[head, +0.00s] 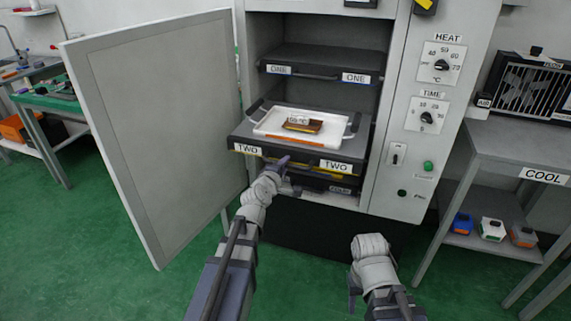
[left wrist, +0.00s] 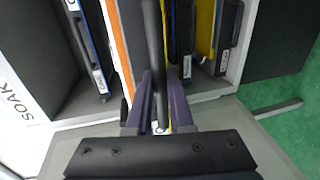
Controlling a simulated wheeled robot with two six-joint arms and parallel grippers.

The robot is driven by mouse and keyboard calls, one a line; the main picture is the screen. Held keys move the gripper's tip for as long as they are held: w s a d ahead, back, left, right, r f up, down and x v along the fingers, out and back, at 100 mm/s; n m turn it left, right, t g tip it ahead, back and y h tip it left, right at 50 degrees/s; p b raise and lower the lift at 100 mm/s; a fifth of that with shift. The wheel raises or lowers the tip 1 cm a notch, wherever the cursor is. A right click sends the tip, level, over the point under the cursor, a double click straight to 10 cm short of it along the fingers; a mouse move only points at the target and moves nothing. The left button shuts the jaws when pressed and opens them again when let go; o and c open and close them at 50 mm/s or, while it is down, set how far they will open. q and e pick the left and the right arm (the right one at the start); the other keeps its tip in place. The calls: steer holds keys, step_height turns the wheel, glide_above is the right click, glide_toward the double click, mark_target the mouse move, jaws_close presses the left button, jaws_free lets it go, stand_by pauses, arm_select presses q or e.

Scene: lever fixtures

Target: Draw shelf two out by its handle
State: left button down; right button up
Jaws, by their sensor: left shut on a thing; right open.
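Shelf two (head: 240,136) sticks out of the front of the grey oven cabinet, with a TWO label near each end of its front. A white tray (head: 262,125) rests on it, with a small brown item (head: 303,125) inside. My left gripper (head: 284,163) is at the middle of the shelf's front, shut on the dark handle. In the left wrist view the handle (left wrist: 153,45) runs between the fingers of the gripper (left wrist: 160,85), which partly hide it. My right gripper (head: 355,287) is low, in front of the cabinet and away from the shelf, open and partly hidden.
The cabinet door (head: 160,125) stands wide open on the left. Shelf one (head: 315,58) is inside above shelf two, and another shelf sits below. A control panel (head: 430,110) is on the right. A grey COOL table (head: 515,145) stands further right. Green floor (head: 310,285) lies in front.

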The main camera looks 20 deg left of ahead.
arm_select(q)
steer(key=c, duration=0.8)
jaws_free()
steer(key=shift+s, duration=0.1)
steer(key=p+v, duration=0.1)
steer(key=v, duration=0.6)
steer(key=shift+s+p, duration=0.3)
arm_select(e)
steer(key=shift+s+a+r, duration=0.6)
steer(key=shift+s+r, duration=0.2)
steer(key=shift+s, duration=0.1)
arm_select(q)
steer(key=shift+r, duration=0.1)
